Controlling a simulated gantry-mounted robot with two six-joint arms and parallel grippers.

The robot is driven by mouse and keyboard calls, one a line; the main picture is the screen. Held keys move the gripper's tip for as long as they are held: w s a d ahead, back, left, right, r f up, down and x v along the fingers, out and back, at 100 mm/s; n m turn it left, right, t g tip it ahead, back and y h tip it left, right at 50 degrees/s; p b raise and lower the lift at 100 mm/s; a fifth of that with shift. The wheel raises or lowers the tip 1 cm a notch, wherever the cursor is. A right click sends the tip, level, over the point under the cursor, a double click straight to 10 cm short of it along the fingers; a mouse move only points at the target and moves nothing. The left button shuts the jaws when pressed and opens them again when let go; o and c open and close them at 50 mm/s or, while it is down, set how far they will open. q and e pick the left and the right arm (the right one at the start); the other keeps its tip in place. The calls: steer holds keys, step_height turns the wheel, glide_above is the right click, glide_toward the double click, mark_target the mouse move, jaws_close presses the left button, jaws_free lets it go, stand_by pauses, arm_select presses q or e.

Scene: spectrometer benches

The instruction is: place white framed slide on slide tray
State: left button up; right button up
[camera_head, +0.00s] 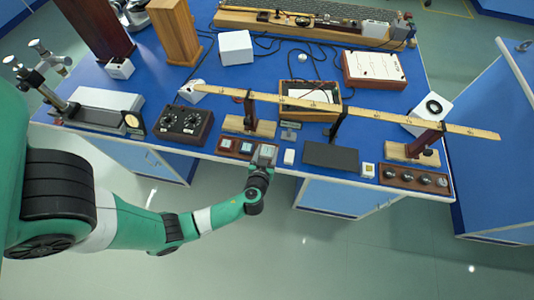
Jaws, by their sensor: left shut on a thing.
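The slide tray (234,153) is a brown wooden holder at the front edge of the blue bench. Two square slides with pale frames, a left one (226,143) and a right one (246,147), sit in it. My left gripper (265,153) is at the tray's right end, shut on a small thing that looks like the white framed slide. The gripper mostly hides that slide, and I cannot tell whether it touches the tray. My right gripper is not in view.
A small white block (289,156) and a dark flat plate (330,157) lie right of the gripper. A long wooden rule (350,108) on stands spans above the bench behind the tray. A box with two dials (184,123) stands to the left.

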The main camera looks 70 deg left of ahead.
arm_select(q)
steer(key=shift+w+r, duration=0.1)
steer(key=shift+r, duration=0.05)
steer(key=o, duration=1.4)
steer(key=shift+c, duration=0.2)
